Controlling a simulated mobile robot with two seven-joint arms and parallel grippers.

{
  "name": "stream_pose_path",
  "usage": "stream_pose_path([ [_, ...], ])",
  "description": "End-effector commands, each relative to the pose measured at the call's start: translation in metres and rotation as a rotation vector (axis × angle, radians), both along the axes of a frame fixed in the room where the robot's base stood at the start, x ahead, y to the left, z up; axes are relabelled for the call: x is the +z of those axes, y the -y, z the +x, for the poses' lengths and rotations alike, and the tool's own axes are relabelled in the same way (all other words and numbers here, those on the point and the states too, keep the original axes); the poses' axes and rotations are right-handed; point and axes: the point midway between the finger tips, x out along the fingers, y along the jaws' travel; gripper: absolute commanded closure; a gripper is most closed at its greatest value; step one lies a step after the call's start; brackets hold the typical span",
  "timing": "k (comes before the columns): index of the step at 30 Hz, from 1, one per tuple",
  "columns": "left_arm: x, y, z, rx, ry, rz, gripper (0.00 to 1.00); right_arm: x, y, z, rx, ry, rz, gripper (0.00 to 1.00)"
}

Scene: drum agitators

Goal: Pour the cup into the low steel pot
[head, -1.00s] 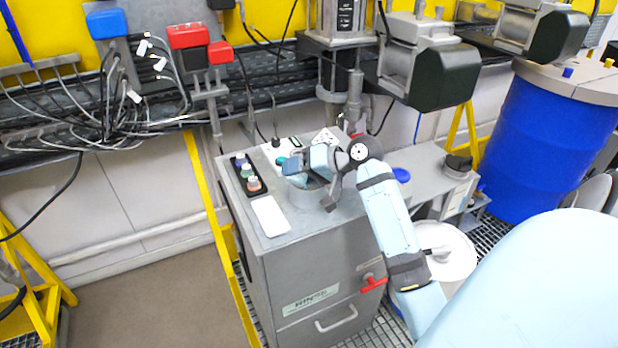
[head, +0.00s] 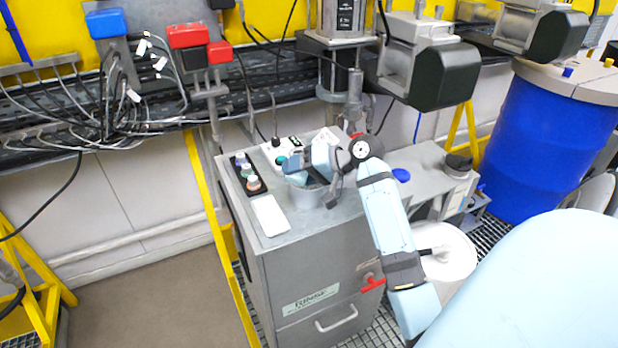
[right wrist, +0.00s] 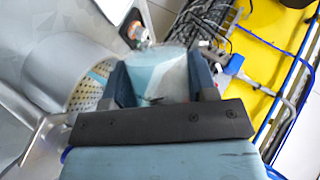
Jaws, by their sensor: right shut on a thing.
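The low steel pot (head: 301,196) stands on the grey cabinet top, partly covered by my right gripper (head: 308,160) in the head view. My right gripper (right wrist: 160,76) is above the pot and shut on a pale cup (right wrist: 163,72), which shows between its fingers in the right wrist view. In that view, the pot (right wrist: 45,75) lies to the left of the fingers, with a dotted inner surface. The cup's mouth and contents are hidden, and I cannot tell if anything flows from it. My left gripper is not in view.
A black tray with small bottles (head: 253,184) and a white flat plate (head: 270,215) lie left of the pot. White devices (head: 281,147) stand behind it. A vertical steel agitator shaft (head: 354,95) is close behind the arm. A blue lid (head: 401,175) lies to the right.

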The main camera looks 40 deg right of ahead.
Motion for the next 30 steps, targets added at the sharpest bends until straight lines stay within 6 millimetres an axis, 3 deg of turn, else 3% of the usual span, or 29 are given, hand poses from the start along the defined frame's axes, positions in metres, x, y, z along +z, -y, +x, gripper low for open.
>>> stream_pose_path([
  [30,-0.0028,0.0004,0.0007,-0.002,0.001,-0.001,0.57,-0.0024,0.0016,0.0003,0.0,-0.041,0.102,0.72],
])
